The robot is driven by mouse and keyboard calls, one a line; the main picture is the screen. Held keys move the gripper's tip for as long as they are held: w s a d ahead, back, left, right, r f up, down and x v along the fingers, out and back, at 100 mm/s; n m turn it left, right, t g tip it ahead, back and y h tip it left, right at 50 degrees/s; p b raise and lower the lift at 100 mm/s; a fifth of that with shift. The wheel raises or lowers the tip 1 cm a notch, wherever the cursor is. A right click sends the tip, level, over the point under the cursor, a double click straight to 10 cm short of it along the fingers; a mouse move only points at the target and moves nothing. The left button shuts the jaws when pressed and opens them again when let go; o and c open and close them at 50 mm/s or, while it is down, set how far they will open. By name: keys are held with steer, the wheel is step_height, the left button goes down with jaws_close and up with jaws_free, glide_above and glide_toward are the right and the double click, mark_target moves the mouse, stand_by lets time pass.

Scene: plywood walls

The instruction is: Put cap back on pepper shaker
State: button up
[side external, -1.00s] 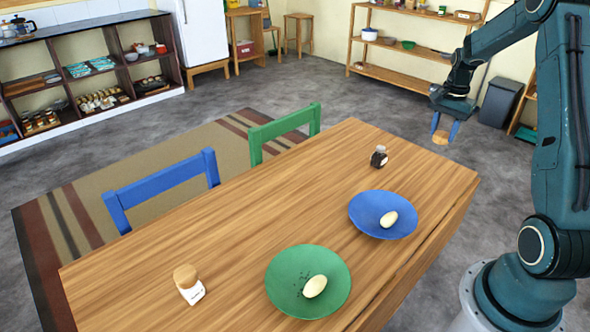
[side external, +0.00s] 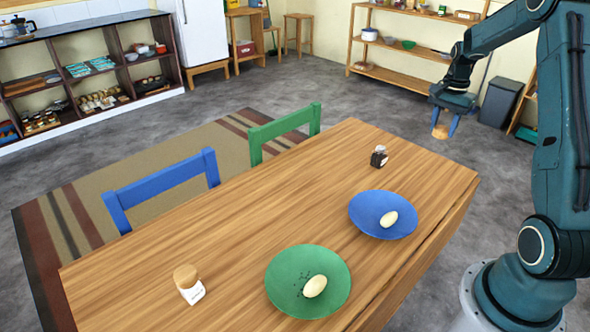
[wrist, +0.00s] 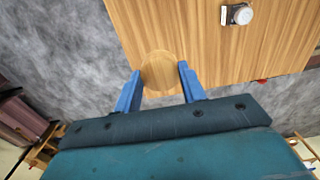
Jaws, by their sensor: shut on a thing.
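My gripper (side external: 444,125) is shut on the round wooden cap (side external: 440,132), which hangs below the fingers past the table's far right side in the side view. In the wrist view the cap (wrist: 160,73) sits between the two blue fingers. The pepper shaker (side external: 379,158) stands upright and uncapped near the far right end of the table, with dark contents and a pale label. It also shows at the top of the wrist view (wrist: 238,14). The cap is apart from the shaker, up and to its right in the side view.
On the wooden table (side external: 260,215) are a blue plate (side external: 366,211) and a green plate (side external: 277,270), each with a pale egg-shaped item. A capped shaker (side external: 192,290) stands at the near left. Blue (side external: 165,180) and green (side external: 285,127) chairs line the far side.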

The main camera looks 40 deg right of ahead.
steer(key=w+f, duration=0.3)
steer(key=w, duration=0.6)
glide_toward(381, 147)
steer(key=shift+s+d+f, duration=0.3)
steer(key=shift+s, duration=0.25)
steer(key=shift+w+a+f, duration=0.2)
steer(key=shift+w+f, duration=0.05)
steer(key=shift+w, duration=0.35)
steer(key=shift+f, duration=0.2)
steer(key=shift+f, duration=1.7)
steer(key=shift+f, duration=0.6)
steer(key=shift+f, duration=0.3)
steer(key=shift+f, duration=0.4)
